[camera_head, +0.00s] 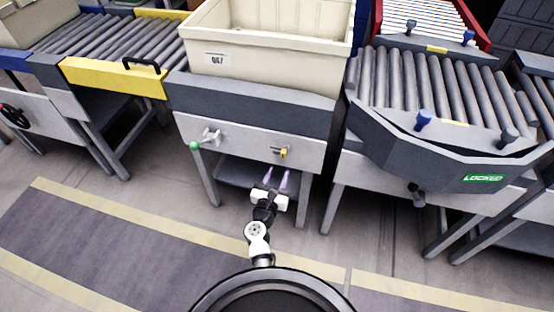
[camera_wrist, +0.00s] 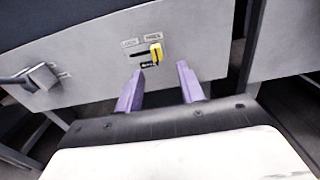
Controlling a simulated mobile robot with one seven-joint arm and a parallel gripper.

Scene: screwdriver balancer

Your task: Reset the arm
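My gripper (camera_head: 276,178) is low in front of the middle conveyor stand, with its two purple fingers pointing at the stand. In the wrist view the fingers of my gripper (camera_wrist: 160,82) are spread apart with nothing between them. My arm (camera_head: 260,232) reaches forward from my base at the bottom of the head view. A yellow switch handle (camera_wrist: 156,52) sits on the grey panel beyond the fingertips, apart from them. The same yellow handle (camera_head: 284,152) shows above the gripper in the head view.
A crank with a green knob (camera_head: 195,146) sticks out at the panel's left. A cream bin (camera_head: 270,50) stands above the panel. A roller conveyor with a green LOCKED label (camera_head: 484,178) is at the right, and a yellow gate (camera_head: 114,77) at the left. The striped floor in front is clear.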

